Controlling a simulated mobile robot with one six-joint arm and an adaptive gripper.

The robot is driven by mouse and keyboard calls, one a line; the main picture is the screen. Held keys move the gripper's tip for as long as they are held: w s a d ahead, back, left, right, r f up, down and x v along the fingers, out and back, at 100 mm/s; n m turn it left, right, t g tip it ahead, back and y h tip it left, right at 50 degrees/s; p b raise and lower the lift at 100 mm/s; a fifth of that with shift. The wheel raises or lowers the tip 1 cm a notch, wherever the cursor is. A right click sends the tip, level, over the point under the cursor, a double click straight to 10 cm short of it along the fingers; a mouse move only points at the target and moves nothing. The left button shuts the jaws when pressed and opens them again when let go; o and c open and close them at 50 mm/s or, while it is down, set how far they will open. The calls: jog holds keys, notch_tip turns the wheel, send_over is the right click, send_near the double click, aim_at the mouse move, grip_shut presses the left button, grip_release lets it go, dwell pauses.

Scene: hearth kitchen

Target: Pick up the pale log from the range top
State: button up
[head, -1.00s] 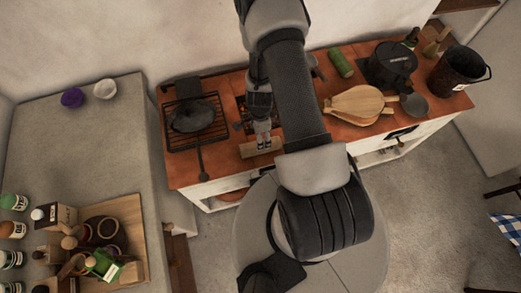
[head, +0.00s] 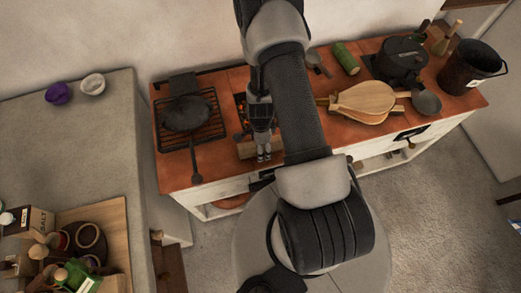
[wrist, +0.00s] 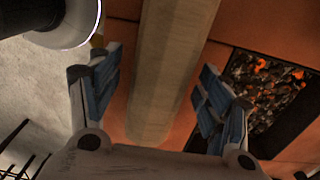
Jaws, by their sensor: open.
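The pale log (head: 244,149) lies on the terracotta range top (head: 224,168) near its front edge, partly hidden by my gripper (head: 263,156) in the head view. In the wrist view the log (wrist: 170,75) runs lengthwise up the picture, in the space between the two blue-padded fingers of my gripper (wrist: 160,98). The fingers are open, with a visible gap on each side of the log. I cannot tell how far they reach down beside it.
A firebox with glowing embers (wrist: 265,90) is right of the log in the wrist view. A pan (head: 186,114) on a grate (head: 205,133) stands to the left. Bellows (head: 362,101), a green cylinder (head: 345,58) and a black pot (head: 401,60) stand to the right.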

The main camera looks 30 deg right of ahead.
jog(key=shift+f, duration=0.55)
jog(key=shift+r, duration=0.1)
jog(key=c, duration=1.4)
